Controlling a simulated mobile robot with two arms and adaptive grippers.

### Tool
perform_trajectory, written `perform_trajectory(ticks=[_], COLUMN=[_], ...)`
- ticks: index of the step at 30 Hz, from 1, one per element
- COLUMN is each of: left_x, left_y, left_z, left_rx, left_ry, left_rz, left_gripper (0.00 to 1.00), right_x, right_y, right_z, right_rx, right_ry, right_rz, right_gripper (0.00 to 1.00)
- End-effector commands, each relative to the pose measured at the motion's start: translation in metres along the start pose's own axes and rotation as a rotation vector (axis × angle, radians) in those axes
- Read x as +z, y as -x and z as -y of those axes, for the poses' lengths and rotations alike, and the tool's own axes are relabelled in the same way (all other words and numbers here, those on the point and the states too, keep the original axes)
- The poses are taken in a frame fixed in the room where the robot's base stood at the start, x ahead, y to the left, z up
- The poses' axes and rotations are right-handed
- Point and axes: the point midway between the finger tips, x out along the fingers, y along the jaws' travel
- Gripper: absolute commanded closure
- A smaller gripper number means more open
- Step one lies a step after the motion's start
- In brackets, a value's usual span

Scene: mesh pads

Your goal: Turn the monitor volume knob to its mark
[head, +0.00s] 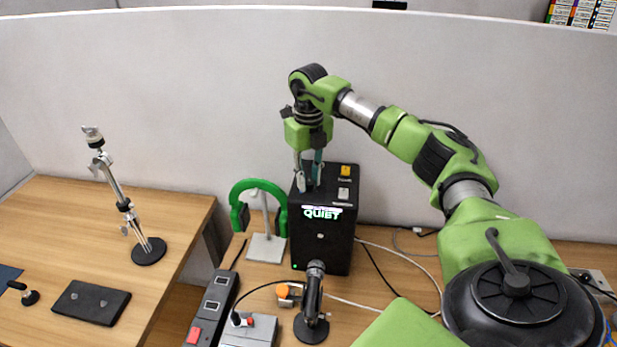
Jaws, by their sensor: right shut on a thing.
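The black monitor box (323,238) stands on the right-hand desk, with a lit "QUIET" sign on its front. Its top face carries a yellow button and a few pale labels. My right gripper (309,187) points straight down at the left part of the top face, its fingers shut around the volume knob. The knob is hidden between the fingertips, so I cannot see its pointer or its mark. My left gripper is not in view.
Green headphones (246,186) hang on a stand left of the box. A microphone (313,300) stands close in front, near a power strip (212,305) and a grey device (250,330). Cables run right of the box. A metal stand (149,250) is on the left desk.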

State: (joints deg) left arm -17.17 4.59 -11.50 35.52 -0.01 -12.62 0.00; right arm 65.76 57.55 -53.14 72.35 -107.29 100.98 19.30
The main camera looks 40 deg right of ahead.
Motion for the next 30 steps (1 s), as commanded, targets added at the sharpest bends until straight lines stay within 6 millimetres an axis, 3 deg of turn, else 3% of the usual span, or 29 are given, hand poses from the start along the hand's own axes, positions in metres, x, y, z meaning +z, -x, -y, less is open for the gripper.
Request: perform_trajectory(ticks=[12,30], left_x=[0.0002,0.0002], left_y=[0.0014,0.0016], left_z=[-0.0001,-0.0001], left_rx=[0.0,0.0], left_ry=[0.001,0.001], left_rz=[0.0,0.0], left_gripper=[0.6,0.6], right_x=[0.0006,0.0007], right_y=[0.0012,0.0013], right_z=[0.001,0.001], right_rx=[0.0,0.0], right_ry=[-0.248,-0.307], right_rz=[0.003,0.004], right_gripper=[1.0,1.0])
